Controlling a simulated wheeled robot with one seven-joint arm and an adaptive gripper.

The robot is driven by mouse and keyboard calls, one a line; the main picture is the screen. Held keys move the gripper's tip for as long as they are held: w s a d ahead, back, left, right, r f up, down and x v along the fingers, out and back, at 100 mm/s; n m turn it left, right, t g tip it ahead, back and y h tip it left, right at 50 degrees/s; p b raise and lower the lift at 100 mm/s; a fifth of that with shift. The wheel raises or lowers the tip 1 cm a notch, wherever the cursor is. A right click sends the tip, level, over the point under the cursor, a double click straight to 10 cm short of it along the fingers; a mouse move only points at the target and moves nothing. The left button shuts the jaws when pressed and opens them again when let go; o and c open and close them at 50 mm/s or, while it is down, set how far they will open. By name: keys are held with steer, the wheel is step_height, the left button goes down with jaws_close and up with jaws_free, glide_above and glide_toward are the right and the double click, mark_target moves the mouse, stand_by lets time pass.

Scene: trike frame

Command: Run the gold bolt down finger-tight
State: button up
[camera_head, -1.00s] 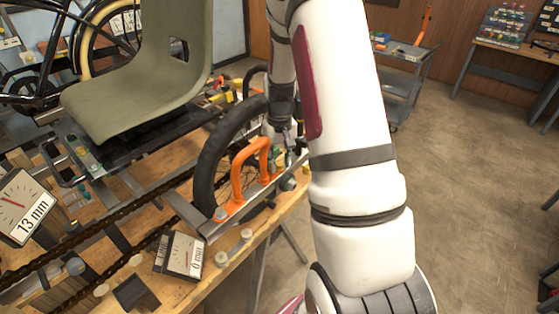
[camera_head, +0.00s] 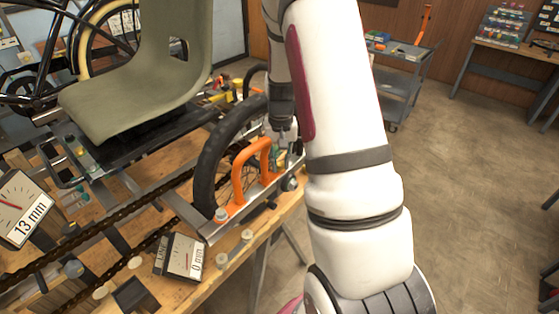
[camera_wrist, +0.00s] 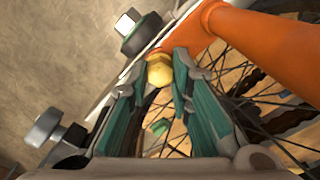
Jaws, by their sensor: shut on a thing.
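The gold bolt (camera_wrist: 159,72) shows in the wrist view as a rounded gold head between the tips of my gripper (camera_wrist: 160,76). The two teal-padded fingers are shut on it, one on each side. The bolt sits beside the orange bent tube (camera_wrist: 262,50), near the edge of a metal rail. Its shank and thread are hidden. In the head view my gripper (camera_head: 284,150) is small and partly hidden, next to the orange handle-shaped tube (camera_head: 243,172) and the wheel. The bolt cannot be made out there.
A black-tyred wheel (camera_head: 208,165) stands behind the orange tube, its spokes close to the fingers. Silver bolts with dark collars (camera_wrist: 140,32) stand on the rail. Dial blocks (camera_head: 181,256) and a grey-green seat (camera_head: 140,85) are left. Floor at right is open.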

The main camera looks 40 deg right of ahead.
steer(key=shift+a+f, duration=0.1)
steer(key=shift+m, duration=1)
steer(key=shift+m+b, duration=0.35)
steer(key=shift+m, duration=0.45)
steer(key=shift+o, duration=0.2)
steer(key=shift+s+f+m, duration=0.1)
steer(key=shift+m, duration=0.8)
steer(key=shift+m+b, duration=0.3)
steer(key=shift+o, duration=1.1)
steer(key=shift+m, duration=0.6)
